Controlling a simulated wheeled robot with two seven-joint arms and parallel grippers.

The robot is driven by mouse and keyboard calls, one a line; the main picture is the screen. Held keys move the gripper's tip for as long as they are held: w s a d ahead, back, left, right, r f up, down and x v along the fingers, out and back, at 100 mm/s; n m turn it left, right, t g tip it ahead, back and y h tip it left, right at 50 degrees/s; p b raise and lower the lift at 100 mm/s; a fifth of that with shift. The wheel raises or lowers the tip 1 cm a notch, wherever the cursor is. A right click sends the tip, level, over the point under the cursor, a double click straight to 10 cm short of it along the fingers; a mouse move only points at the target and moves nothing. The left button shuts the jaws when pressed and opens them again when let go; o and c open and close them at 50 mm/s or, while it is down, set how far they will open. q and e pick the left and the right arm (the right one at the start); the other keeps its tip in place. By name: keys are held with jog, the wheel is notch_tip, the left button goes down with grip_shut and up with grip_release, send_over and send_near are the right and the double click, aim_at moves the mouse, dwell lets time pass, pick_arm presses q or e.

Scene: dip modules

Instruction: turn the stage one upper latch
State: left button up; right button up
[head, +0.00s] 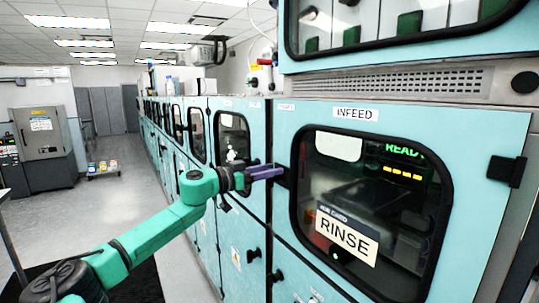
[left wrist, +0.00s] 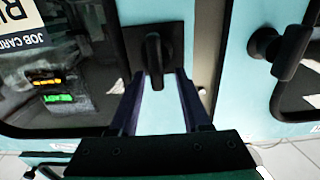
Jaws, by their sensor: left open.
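My left gripper (head: 264,172) has its purple fingers spread apart and empty, pointing at a black latch at the left edge of the infeed door. In the left wrist view the latch (left wrist: 156,55) is a black handle on a square dark plate. Its end lies between the tips of my left gripper (left wrist: 160,74) in the picture; I cannot tell whether they touch. In the head view the fingers mostly hide this latch. The small door labels are too blurred to read, so I cannot confirm which latch is stage one upper. My right gripper is not in view.
The infeed door (head: 480,130) has a dark window with a RINSE card (head: 346,236). Another black handle (left wrist: 285,52) stands on the neighbouring panel in the left wrist view. Lower black handles (head: 253,255) stick out below my arm. The aisle floor (head: 125,205) is open at left.

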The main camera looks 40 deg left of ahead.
pick_arm(q)
jog(key=shift+d, duration=0.15)
grip_shut()
